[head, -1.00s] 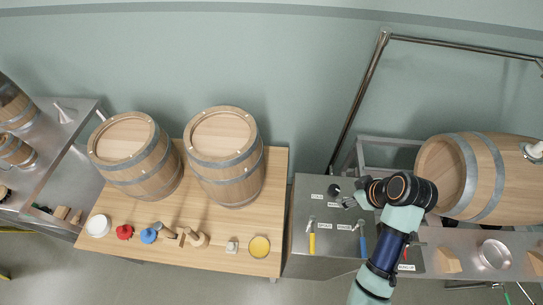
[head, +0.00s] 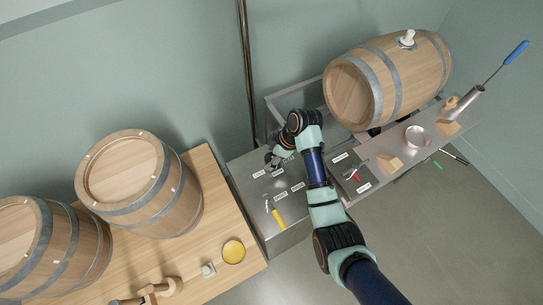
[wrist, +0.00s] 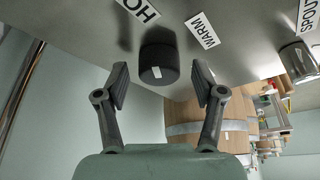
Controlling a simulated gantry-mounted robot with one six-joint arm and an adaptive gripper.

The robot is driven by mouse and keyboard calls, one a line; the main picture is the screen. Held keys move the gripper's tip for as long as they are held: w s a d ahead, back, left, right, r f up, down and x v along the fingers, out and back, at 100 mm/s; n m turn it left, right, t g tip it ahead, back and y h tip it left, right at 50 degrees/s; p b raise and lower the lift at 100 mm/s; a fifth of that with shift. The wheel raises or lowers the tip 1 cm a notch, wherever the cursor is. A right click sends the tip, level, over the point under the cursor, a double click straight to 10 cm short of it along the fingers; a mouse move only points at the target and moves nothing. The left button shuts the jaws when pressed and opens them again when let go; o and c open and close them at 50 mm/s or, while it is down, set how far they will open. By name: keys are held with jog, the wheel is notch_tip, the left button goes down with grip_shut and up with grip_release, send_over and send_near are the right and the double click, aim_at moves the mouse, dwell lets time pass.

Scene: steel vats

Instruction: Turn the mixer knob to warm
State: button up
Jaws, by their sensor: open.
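The mixer knob (wrist: 158,60) is a short dark cylinder on the grey panel in the wrist view, with a small white mark on its near end. A label reading WARM (wrist: 202,30) lies to its right and a partly cut-off label starting with HO (wrist: 138,8) lies to its upper left. I cannot tell which label the mark points to. My gripper (wrist: 160,82) is open, one finger on each side of the knob, with gaps visible on both sides. In the head view my gripper (head: 276,160) is over the panel's upper part, and the knob is not clear there.
A lying barrel (head: 388,80) is behind my arm at the right. A wooden table (head: 215,190) with upright barrels adjoins at the left. In the wrist view a metal cylinder (wrist: 299,62) is at the right.

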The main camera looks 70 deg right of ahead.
jog(key=c, duration=1.1)
jog(key=shift+c, duration=0.2)
jog(key=shift+r+p, duration=0.2)
jog(key=shift+p, duration=0.25)
jog(key=m+h+p, duration=0.1)
jog(key=m+p, duration=0.1)
jog(key=shift+a+r+p, duration=0.1)
jog(key=shift+r+p, duration=0.05)
jog(key=shift+p, duration=0.15)
jog(key=m+h+p, duration=0.1)
jog(key=m+p, duration=0.1)
jog(key=p, duration=0.1)
jog(key=shift+m, duration=0.4)
jog(key=m+p, duration=0.2)
jog(key=m+h+p, duration=0.1)
jog(key=m, duration=0.1)
jog(key=shift+w+a+g+h+p, duration=0.1)
jog(key=shift+g+h+p, duration=0.2)
jog(key=shift+p, duration=0.05)
jog(key=shift+f+m+g+h+p, duration=0.1)
jog(key=shift+m+g+h+p, duration=0.2)
jog(key=shift+m, duration=0.4)
jog(key=shift+f+m+g+p, duration=0.1)
jog(key=shift+m+p, duration=0.25)
jog(key=shift+m, duration=0.35)
jog(key=shift+f, duration=0.1)
